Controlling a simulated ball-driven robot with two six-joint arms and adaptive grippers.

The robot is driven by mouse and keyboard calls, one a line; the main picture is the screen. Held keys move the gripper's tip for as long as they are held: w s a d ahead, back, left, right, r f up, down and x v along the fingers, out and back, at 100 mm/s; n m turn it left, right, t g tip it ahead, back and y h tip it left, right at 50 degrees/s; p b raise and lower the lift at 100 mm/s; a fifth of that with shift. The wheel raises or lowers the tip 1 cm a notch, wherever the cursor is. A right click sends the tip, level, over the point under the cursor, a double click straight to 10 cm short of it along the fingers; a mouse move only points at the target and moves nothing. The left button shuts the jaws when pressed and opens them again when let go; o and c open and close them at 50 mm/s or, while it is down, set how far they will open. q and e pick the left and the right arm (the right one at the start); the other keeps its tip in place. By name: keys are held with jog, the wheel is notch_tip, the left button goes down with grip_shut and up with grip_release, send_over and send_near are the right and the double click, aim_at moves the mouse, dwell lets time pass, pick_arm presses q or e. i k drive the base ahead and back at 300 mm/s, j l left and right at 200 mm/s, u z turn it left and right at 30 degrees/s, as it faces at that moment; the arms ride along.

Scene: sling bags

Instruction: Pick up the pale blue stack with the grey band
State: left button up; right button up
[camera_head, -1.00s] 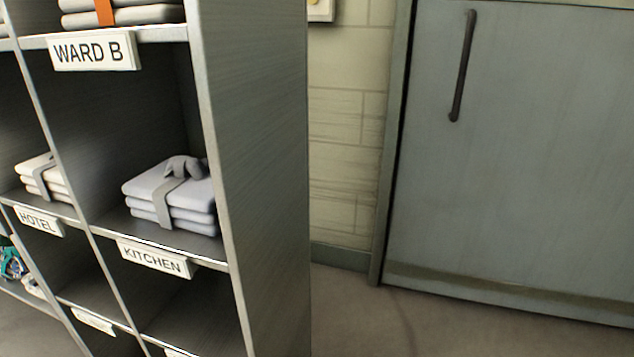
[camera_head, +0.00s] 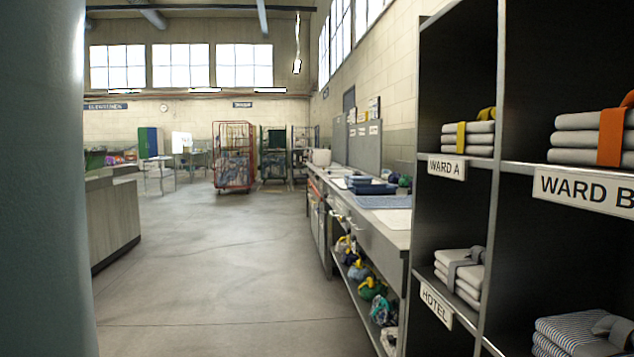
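A pale blue folded stack with a grey band (camera_head: 570,335) lies in the shelf compartment under the WARD B sign (camera_head: 590,190), at the lower right of the head view. Its top looks finely striped, and the frame's edges cut off its lower and right parts. A whitish stack with a grey band (camera_head: 460,272) lies in the compartment to its left, above the HOTEL sign (camera_head: 436,306). Neither of my grippers is in view.
The grey shelf unit (camera_head: 490,200) fills the right side; stacks with yellow (camera_head: 468,138) and orange (camera_head: 612,137) bands lie higher up. A long worktable (camera_head: 372,235) runs back beside it. Open concrete floor (camera_head: 220,260) lies left of the worktable. A cage trolley (camera_head: 233,157) stands far back.

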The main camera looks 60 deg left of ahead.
aim_at(358, 178)
jog(key=u, duration=1.7)
jog(key=i+j+u, duration=0.35)
jog(key=i, duration=0.65)
jog(key=i+u, duration=0.3)
jog(key=i, duration=0.7)
